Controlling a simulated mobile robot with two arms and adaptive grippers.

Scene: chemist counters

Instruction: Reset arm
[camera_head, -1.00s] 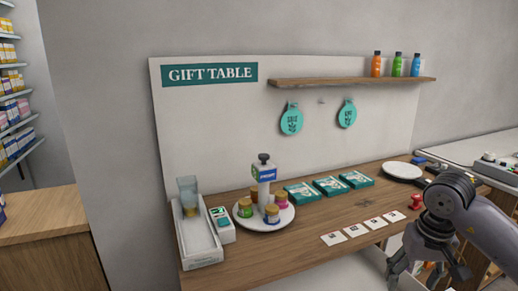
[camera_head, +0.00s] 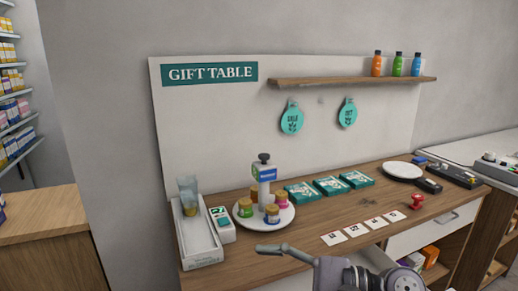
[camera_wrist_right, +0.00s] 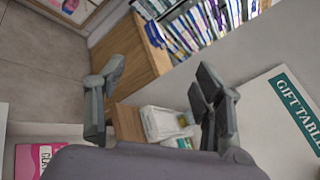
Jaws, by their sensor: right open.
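My right arm comes in at the bottom right of the head view. My right gripper (camera_head: 285,251) points left, low in front of the wooden gift table's front edge, and is partly cut off by the bottom of the picture. In the right wrist view my right gripper (camera_wrist_right: 155,108) has its two grey fingers wide apart with nothing between them. My left gripper is in neither view.
The wooden table (camera_head: 300,236) bears a white round stand (camera_head: 284,221) with several small jars, teal boxes (camera_head: 328,186), white cards (camera_head: 356,229), a red stamp-like item (camera_head: 417,201) and a white tray (camera_head: 200,252). A brown counter (camera_head: 45,228) stands at left.

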